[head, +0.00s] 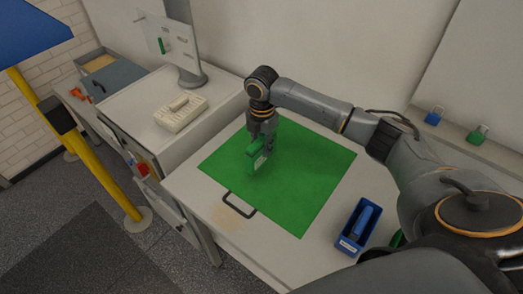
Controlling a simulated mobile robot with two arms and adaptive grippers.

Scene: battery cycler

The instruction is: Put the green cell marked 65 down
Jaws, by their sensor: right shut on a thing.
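The green cell (253,167) has a white label that is too small to read. It is upright at the left part of the green mat (305,185). My right gripper (260,144) comes down from above and is shut on the cell's upper part. I cannot tell whether the cell's bottom touches the mat or hangs just above it. My left gripper does not show.
A blue bin (357,228) with a blue item stands right of the mat. A white device (181,112) sits on the left cabinet. Blue (435,116) and green (478,134) padlocks are at the back right. Most of the mat is clear.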

